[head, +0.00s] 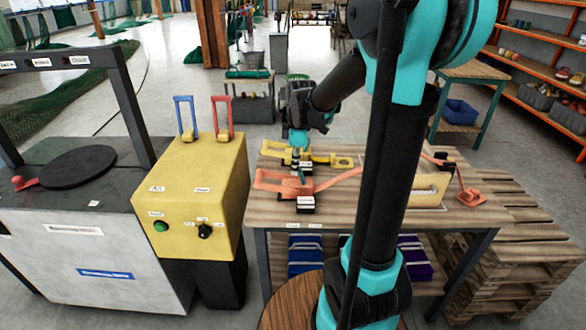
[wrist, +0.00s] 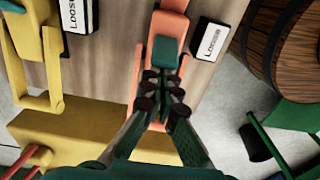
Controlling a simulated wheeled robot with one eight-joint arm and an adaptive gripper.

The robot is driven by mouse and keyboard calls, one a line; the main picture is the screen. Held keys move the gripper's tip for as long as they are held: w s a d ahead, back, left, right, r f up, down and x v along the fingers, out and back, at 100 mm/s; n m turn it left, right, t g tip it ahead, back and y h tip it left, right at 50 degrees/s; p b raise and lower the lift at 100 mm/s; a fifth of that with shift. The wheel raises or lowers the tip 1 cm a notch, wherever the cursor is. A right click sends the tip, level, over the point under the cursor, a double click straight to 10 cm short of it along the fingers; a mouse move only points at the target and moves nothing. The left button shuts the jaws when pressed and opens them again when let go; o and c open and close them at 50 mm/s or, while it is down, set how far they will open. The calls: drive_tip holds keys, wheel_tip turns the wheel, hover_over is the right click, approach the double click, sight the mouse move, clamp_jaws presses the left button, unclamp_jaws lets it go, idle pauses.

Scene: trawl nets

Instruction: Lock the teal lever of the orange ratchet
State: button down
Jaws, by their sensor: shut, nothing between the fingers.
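The orange ratchet (head: 272,181) lies on the wooden table, with an orange strap running right from it. In the wrist view its orange body (wrist: 174,25) runs up the middle. Its teal lever (wrist: 165,52) sits on that body, just beyond my fingertips. My gripper (head: 300,176) points down over the ratchet; in the wrist view my gripper (wrist: 166,78) is shut and empty, with its tips close to the lever's near end. I cannot tell whether they touch. A label (wrist: 210,42) beside the orange ratchet appears to read "Loose".
A yellow ratchet (head: 325,158) lies behind the orange one, with its own "Loose" label (wrist: 76,14). A yellow control box (head: 215,185) with blue and red handles stands left of the table (head: 268,215). A wooden barrel (wrist: 285,45) shows at the right in the wrist view.

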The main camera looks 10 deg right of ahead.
sight(301, 170)
drive_tip(key=y, duration=0.1)
drive_tip(key=d+y, duration=0.2)
drive_tip(key=shift+s+d+r+t, duration=0.2)
drive_tip(key=shift+r+t, duration=0.1)
drive_tip(key=shift+s+d, duration=0.1)
drive_tip(key=shift+d, duration=0.35)
drive_tip(key=shift+r, duration=0.15)
drive_tip(key=shift+r, duration=0.7)
